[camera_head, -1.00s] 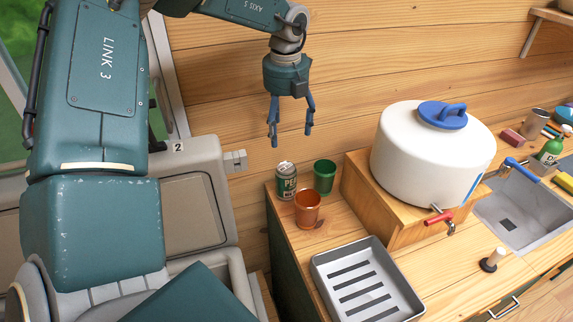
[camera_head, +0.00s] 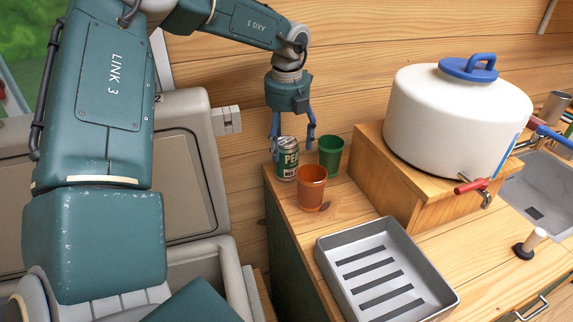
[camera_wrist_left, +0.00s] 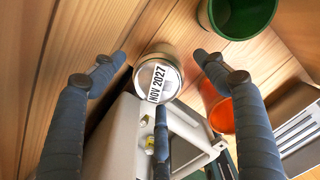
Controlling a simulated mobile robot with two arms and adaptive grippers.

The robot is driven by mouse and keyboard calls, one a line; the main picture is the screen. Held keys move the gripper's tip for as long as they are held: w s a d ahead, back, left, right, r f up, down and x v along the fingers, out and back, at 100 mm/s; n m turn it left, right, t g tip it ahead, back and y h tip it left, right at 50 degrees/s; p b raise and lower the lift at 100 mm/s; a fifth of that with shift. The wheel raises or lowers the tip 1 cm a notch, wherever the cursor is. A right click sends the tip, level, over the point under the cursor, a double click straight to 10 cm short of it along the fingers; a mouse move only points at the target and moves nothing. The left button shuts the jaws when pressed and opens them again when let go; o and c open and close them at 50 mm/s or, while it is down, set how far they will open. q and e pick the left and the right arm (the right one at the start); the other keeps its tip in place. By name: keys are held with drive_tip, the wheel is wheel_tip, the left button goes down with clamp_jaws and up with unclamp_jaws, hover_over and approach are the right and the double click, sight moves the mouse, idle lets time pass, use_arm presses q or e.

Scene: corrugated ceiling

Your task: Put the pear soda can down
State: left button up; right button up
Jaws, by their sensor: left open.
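The pear soda can (camera_head: 287,160) is green with a pale lid and stands upright on the wooden counter (camera_head: 310,222) near its left end. My left gripper (camera_head: 293,145) points down over the can, its fingers open on either side of the can's upper part. In the left wrist view the can (camera_wrist_left: 158,77) lies between the spread blue fingers (camera_wrist_left: 158,62), with a "NOV 2027" label on its end. Gaps show between the fingers and the can there. My right gripper is not in view.
An orange cup (camera_head: 311,190) stands just in front of the can, and a green cup (camera_head: 331,155) close to its right. A grey slotted tray (camera_head: 330,270) lies nearer. A white water tank (camera_head: 450,115) on a wooden box stands to the right.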

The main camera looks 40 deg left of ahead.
sight(287, 164)
use_arm(q)
drive_tip(key=f, duration=0.2)
drive_tip(key=f+b, duration=0.1)
drive_tip(key=shift+w+a+f, duration=0.15)
drive_tip(key=shift+w+f, duration=0.05)
drive_tip(key=shift+f, duration=0.2)
drive_tip(key=f, duration=0.5)
drive_tip(key=shift+w+a+b, duration=0.1)
drive_tip(key=shift+a+b, duration=0.15)
drive_tip(key=shift+b, duration=0.05)
drive_tip(key=c, duration=1.4)
drive_tip(key=shift+r, duration=0.1)
drive_tip(key=shift+c, duration=1.1)
drive_tip(key=shift+r, duration=0.1)
